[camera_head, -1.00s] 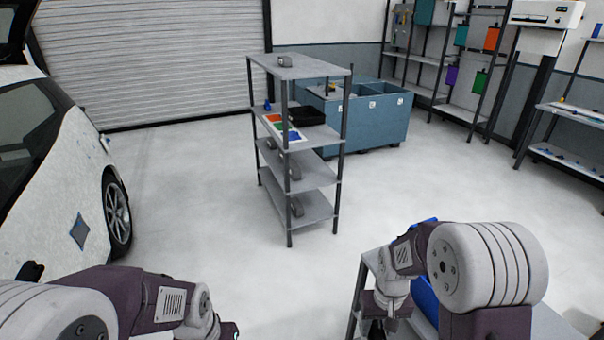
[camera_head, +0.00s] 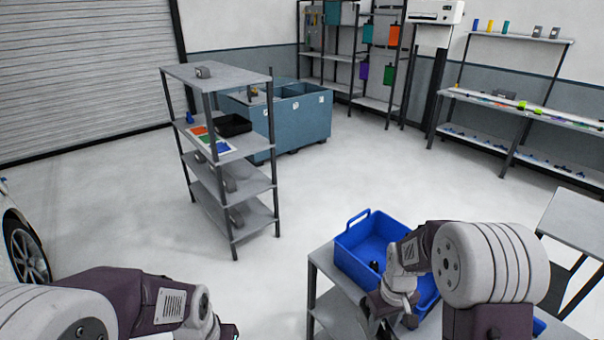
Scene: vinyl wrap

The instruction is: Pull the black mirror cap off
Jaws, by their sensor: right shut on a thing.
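My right gripper (camera_head: 382,330) is low in the head view, beside the near side of the blue bin (camera_head: 352,256). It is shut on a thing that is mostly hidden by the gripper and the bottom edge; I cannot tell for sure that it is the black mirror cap. A small black item (camera_head: 374,266) shows inside the bin, too small to identify. My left gripper (camera_head: 232,331) shows only a sliver at the bottom edge, and its jaws are not clear. Of the white car (camera_head: 14,212), only a bit with a wheel shows at the left edge; no mirror is in view.
The blue bin stands on a grey table (camera_head: 322,268) under my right arm. A grey shelf rack (camera_head: 228,76) with a black tray (camera_head: 234,125) stands left of centre, before a large blue-grey crate (camera_head: 300,115). A workbench (camera_head: 540,108) lines the right wall. The middle floor is clear.

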